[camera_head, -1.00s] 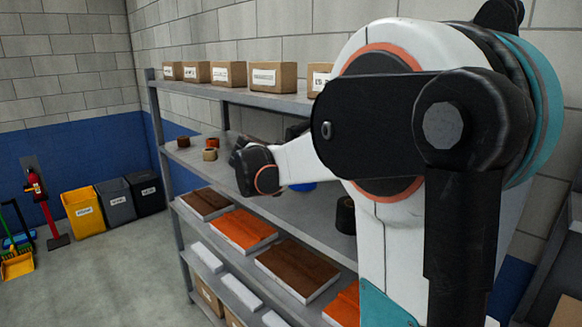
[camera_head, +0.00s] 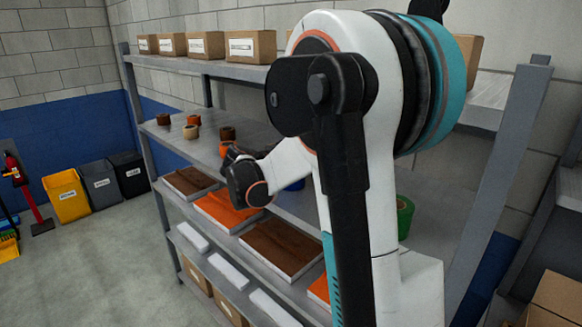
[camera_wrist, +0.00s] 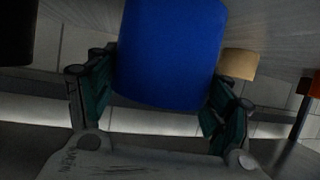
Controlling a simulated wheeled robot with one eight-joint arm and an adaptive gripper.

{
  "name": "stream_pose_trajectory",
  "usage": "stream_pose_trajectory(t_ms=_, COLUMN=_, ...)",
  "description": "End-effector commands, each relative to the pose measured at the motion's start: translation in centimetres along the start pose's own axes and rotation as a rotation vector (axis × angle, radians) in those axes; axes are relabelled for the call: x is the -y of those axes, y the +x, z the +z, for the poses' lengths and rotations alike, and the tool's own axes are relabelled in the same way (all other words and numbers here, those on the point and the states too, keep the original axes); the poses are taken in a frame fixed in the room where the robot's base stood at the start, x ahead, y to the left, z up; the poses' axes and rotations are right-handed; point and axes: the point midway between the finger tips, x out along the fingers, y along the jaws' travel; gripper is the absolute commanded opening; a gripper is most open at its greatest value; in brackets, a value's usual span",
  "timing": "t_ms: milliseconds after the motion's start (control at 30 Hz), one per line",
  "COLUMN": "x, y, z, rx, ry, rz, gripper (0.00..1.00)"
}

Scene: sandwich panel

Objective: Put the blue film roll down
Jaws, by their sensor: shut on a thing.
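The blue film roll (camera_wrist: 172,55) fills the upper middle of the wrist view. My gripper (camera_wrist: 160,105) has a finger on each side of it and is shut on it. In the head view my wrist reaches in over the middle shelf (camera_head: 172,135), and the fingers are mostly hidden behind it. A bit of blue (camera_head: 296,185) shows behind my forearm there; I cannot tell whether it is the held roll or another one. I cannot tell whether the held roll touches the shelf.
A tan roll (camera_wrist: 238,64) is close beside the blue one. Labelled boxes (camera_head: 206,45) line the shelf above. Orange and brown panels (camera_head: 228,208) lie below.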

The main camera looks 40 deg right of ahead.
Motion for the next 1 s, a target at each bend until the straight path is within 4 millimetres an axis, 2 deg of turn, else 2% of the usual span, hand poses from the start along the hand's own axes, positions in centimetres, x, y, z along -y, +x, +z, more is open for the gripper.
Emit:
stream_pose_trajectory(t_ms=367, x=0.0, y=0.25, z=0.61, rx=0.0, ry=0.0, rz=0.0, gripper=0.42)
stream_pose_trajectory(t_ms=400, x=0.0, y=0.22, z=0.53, rx=0.0, ry=0.0, rz=0.0, gripper=0.82)
stream_pose_trajectory(t_ms=467, x=0.0, y=0.21, z=0.51, rx=0.0, ry=0.0, rz=0.0, gripper=0.93)
stream_pose_trajectory(t_ms=933, x=0.0, y=0.07, z=0.18, rx=0.0, ry=0.0, rz=0.0, gripper=0.93)
stream_pose_trajectory(t_ms=1000, x=0.05, y=-0.65, z=0.25, rx=0.0, ry=-0.001, rz=-0.002, gripper=0.93)
